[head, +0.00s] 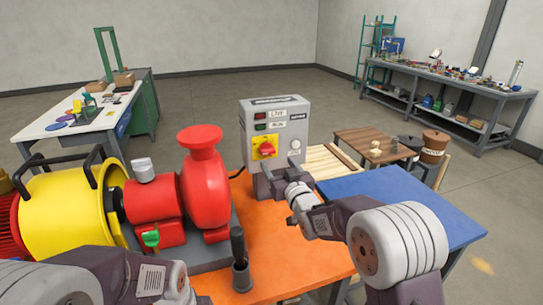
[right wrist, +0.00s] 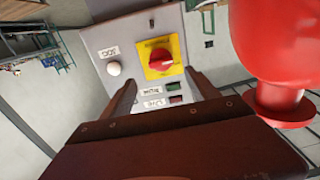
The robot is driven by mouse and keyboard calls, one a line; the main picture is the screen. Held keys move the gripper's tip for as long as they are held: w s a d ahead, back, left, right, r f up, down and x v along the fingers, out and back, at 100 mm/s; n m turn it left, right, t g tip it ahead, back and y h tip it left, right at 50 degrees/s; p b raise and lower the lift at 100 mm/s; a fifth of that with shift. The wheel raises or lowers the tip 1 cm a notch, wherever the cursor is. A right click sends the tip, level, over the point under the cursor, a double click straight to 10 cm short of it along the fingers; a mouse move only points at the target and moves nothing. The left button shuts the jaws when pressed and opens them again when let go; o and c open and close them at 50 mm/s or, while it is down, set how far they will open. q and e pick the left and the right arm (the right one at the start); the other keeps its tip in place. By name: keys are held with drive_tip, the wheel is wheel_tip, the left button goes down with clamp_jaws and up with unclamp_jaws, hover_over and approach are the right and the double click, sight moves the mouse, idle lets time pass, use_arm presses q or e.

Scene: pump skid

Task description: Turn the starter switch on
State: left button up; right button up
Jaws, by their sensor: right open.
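The starter box (head: 274,118) is grey and stands at the back of the orange bench top. Its starter switch (head: 265,149) is a red rotary handle on a yellow square plate. In the right wrist view the switch (right wrist: 161,61) appears ahead, between the fingers. The handle lies roughly sideways in that view; I cannot read its setting. My right gripper (right wrist: 162,80) is open and empty, in front of the box face, with the switch apart from the fingers. In the head view my right wrist is low in front of the box. My left gripper is not visible.
A red pump (head: 205,180) and yellow guard (head: 70,210) stand left of the box. A dark upright tool sits in a holder (head: 242,276) at the front. A white knob (right wrist: 114,68) and two small indicators are near the switch. The blue table top (head: 415,195) is clear.

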sight(269, 153)
drive_tip(key=p+x, duration=0.1)
drive_tip(key=x, duration=0.6)
drive_tip(key=shift+w+a+p, duration=0.25)
drive_tip(key=shift+a+p, duration=0.05)
drive_tip(key=shift+w, duration=0.3)
drive_tip(key=shift+f, duration=0.1)
drive_tip(key=c, duration=1.4)
